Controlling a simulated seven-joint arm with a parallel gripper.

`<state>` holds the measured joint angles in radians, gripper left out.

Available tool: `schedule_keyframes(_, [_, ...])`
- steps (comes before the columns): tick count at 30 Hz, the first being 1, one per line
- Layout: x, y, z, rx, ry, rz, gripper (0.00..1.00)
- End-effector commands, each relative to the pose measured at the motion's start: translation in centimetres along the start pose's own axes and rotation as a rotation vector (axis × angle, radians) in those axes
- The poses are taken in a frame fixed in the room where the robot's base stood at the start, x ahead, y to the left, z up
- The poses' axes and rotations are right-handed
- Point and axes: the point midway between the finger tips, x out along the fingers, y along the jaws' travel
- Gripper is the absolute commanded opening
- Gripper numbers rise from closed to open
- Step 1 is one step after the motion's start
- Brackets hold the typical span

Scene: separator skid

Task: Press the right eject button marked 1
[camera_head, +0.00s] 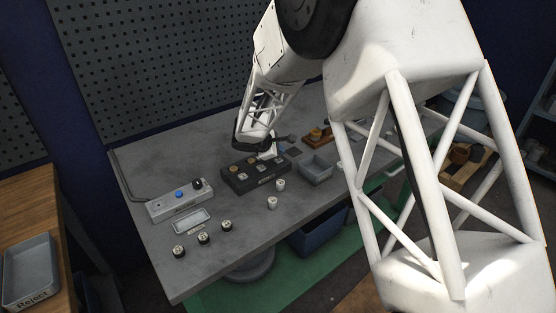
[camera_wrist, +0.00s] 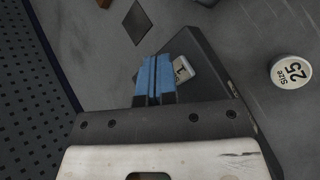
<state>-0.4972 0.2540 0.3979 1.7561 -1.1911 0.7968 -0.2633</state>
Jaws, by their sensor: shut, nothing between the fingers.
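A dark button box (camera_head: 240,186) stands on the grey table, with gold round knobs and pale square keys on top. In the wrist view the box (camera_wrist: 215,75) lies under my gripper, and a pale key marked 1 (camera_wrist: 183,70) shows just right of the fingers. My gripper (camera_wrist: 153,80) has blue fingertips, shut together and empty, over the box's far end. They partly cover the key's left side. Whether they touch it I cannot tell.
A grey box with a blue button (camera_head: 179,194) and a small labelled tray (camera_head: 193,221) are at left. Several dark-and-white round pieces stand near the front edge. A white cylinder marked Size 25 (camera_wrist: 291,72) is right of the box. A grey bin (camera_head: 316,172) stands further right.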

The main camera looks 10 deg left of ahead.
Motion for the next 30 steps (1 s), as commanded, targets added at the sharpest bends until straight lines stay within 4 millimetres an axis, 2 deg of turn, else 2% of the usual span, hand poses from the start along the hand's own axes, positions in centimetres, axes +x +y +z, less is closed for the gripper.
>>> schedule_keyframes(30, [0.58, -0.42, -0.43, 0.001, 0.0, 0.0, 0.0])
